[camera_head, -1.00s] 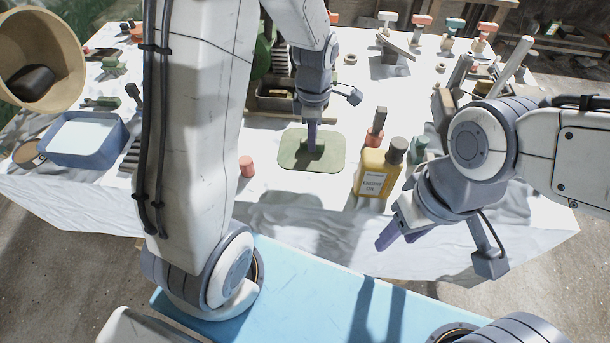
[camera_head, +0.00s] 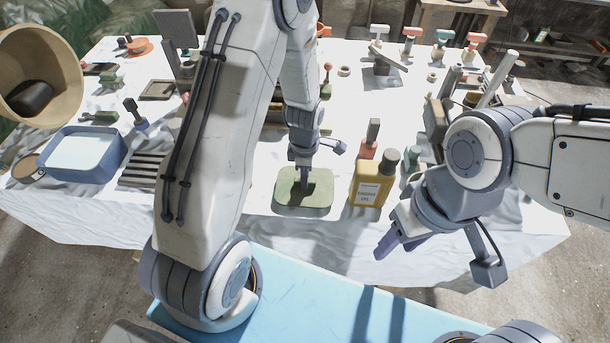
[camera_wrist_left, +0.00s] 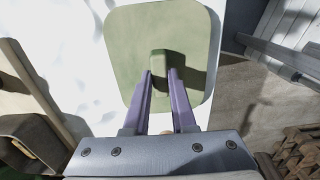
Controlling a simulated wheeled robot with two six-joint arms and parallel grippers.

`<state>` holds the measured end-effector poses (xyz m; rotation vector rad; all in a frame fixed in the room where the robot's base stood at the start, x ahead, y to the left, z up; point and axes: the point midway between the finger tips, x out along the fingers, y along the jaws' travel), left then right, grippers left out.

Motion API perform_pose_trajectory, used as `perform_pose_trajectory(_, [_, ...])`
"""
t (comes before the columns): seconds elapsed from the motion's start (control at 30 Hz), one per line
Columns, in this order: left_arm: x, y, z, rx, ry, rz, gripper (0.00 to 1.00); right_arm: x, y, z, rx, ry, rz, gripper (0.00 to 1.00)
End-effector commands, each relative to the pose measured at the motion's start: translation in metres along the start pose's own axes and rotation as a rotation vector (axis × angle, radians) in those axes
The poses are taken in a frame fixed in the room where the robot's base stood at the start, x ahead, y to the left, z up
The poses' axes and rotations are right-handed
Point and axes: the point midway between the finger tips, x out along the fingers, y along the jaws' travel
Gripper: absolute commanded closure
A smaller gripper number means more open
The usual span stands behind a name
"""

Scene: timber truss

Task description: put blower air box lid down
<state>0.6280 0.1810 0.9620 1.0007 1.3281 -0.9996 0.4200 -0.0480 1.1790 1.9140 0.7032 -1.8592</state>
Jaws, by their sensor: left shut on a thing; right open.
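The blower air box lid (camera_head: 318,201) is a flat green plate with rounded corners and a raised grip in its middle. It is near the front edge of the white table, left of the yellow oil bottle. My left gripper (camera_head: 305,183) points down and is shut on the grip. In the left wrist view the two purple fingers (camera_wrist_left: 160,88) flank the grip of the lid (camera_wrist_left: 130,40). I cannot tell whether the lid touches the cloth. My right gripper (camera_head: 388,235) is open and empty, off the table's front edge at the right.
The yellow engine oil bottle (camera_head: 369,191) stands close to the lid's right. A blue tray (camera_head: 83,157) sits at the left, with a striped dark piece (camera_head: 146,170) beside it. My left arm hides the table's middle. A brown box (camera_wrist_left: 32,145) shows in the left wrist view.

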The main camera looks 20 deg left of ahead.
Motion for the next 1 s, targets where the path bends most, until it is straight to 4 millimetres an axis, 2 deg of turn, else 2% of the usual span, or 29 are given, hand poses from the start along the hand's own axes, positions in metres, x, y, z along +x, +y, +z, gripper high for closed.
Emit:
perform_pose_trajectory(0.17, [0.005, 0.000, 0.000, 0.000, 0.000, 0.000, 1.00, 0.004, 0.000, 0.000, 0.000, 0.000, 0.000, 0.50])
perform_pose_trajectory(0.2, [0.003, 0.000, 0.000, 0.000, 0.000, 0.000, 0.61, 0.002, 0.000, 0.000, 0.000, 0.000, 0.000, 0.50])
perform_pose_trajectory(0.23, [0.003, 0.000, 0.000, 0.000, 0.000, 0.000, 0.49, 0.002, 0.000, 0.000, 0.000, 0.000, 0.000, 0.50])
perform_pose_trajectory(0.27, [0.003, 0.000, 0.000, 0.000, 0.000, 0.000, 0.46, 0.002, 0.000, 0.000, 0.000, 0.000, 0.000, 0.50])
perform_pose_trajectory(0.67, [-0.003, 0.000, 0.000, 0.000, 0.000, 0.001, 0.46, 0.000, 0.000, 0.000, 0.000, 0.000, 0.000, 0.50])
perform_pose_trajectory(0.83, [-0.025, 0.001, 0.000, 0.000, -0.001, 0.005, 0.46, 0.007, 0.001, 0.000, 0.000, 0.000, 0.000, 0.50])
perform_pose_trajectory(1.0, [-0.060, 0.002, 0.001, 0.000, -0.002, 0.007, 0.46, 0.015, 0.001, 0.001, -0.001, 0.000, 0.000, 0.50])
